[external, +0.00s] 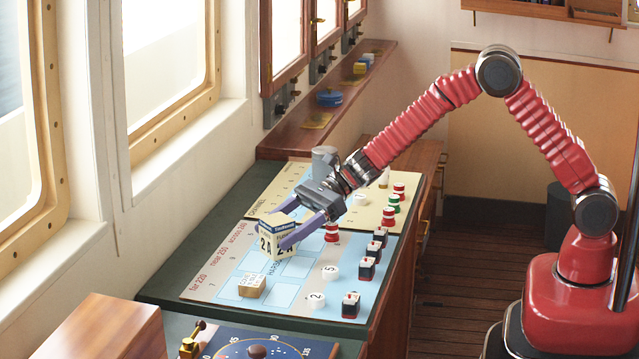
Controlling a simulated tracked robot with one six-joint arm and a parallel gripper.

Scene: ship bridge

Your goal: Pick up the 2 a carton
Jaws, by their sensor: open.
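The 2 A carton (271,249) is a cream box with dark lettering, a dark band near its top and a pale top. It is on the left part of the light blue chart board (225,279). My gripper (281,226) reaches in from the upper right, its two purple-grey fingers apart at the carton. One finger crosses the carton's right side and the other is by its far top edge. I cannot tell whether either finger touches it. The fingers and the carton's own faces hide its far side and part of its right side.
A small brown-white box (251,285) sits close in front of the carton. White numbered discs (317,299), red-white pieces (332,232) and dark blocks (351,305) stand to the right. A brass-fitted dial panel (258,348) is at the front. Windows line the left wall.

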